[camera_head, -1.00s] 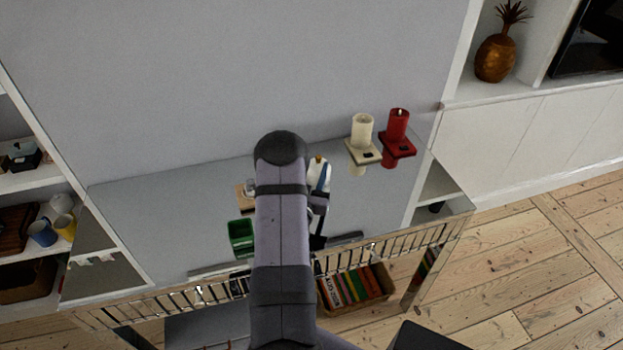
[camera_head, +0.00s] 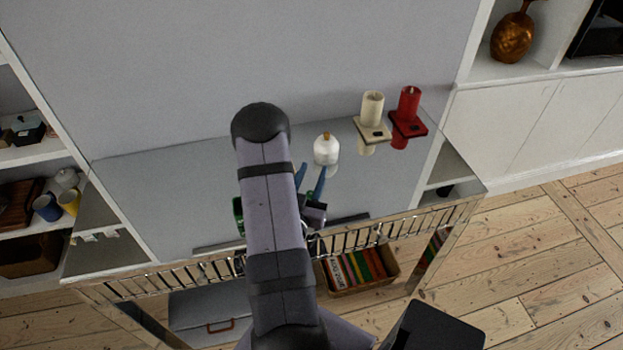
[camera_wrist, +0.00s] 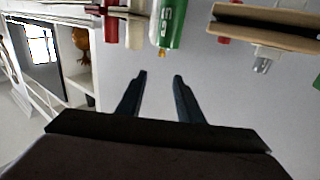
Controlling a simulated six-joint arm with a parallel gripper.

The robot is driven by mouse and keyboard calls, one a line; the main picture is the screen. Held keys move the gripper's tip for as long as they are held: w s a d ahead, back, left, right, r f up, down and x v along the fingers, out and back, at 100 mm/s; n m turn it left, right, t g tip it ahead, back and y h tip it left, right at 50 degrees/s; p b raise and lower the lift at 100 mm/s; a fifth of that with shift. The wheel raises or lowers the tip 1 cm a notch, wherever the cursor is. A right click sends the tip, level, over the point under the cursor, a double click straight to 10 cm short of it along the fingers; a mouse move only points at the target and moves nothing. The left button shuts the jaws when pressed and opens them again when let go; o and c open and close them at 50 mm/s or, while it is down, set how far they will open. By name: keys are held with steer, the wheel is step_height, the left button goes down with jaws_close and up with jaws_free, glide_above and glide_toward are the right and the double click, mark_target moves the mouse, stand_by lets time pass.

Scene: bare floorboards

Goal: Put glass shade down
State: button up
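A white rounded body with an orange-gold tip (camera_head: 326,150) stands upright on the grey shelf top, just beyond my fingertips. A green-labelled bottle shape with an orange tip (camera_wrist: 170,28) shows upside down in the wrist view, probably the same thing. A small clear glass piece (camera_wrist: 263,62) shows at a wooden board (camera_wrist: 285,38) there. I cannot tell for sure which is the glass shade. My gripper (camera_head: 311,176) is open with its two blue fingers apart. In the wrist view, nothing is between the fingertips (camera_wrist: 159,76).
A green container (camera_head: 238,214) is partly hidden behind my arm. A metal rail (camera_head: 400,241) runs along the shelf's front. A box of books (camera_head: 358,271) sits below.

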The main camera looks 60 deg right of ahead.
steer(key=shift+s+a, duration=0.1)
steer(key=shift+a, duration=0.2)
steer(key=shift+s+r, duration=0.1)
steer(key=c, duration=0.5)
steer(key=s+d+r+p, duration=0.1)
steer(key=r, duration=0.2)
steer(key=s+d+r+m+g+h+p, duration=0.1)
steer(key=r, duration=0.2)
steer(key=s+d+r+m+h+p, duration=0.1)
steer(key=r, duration=0.3)
steer(key=shift+s+d+g, duration=0.15)
steer(key=shift+d+g, duration=0.15)
steer(key=shift+g, duration=0.1)
jaws_close()
steer(key=s+d+r+m+h+p, duration=0.1)
steer(key=s+d+r+m+p, duration=0.15)
steer(key=r, duration=0.75)
steer(key=w+a+f+n+y, duration=0.1)
steer(key=w+f+n+y, duration=0.1)
steer(key=f+y, duration=0.3)
steer(key=w+a+f+n+t+y, duration=0.1)
steer(key=w+f+n+y, duration=0.2)
steer(key=f, duration=0.9)
steer(key=shift+w+n+y, duration=0.35)
steer(key=shift+w+y, duration=0.35)
steer(key=shift+y, duration=0.3)
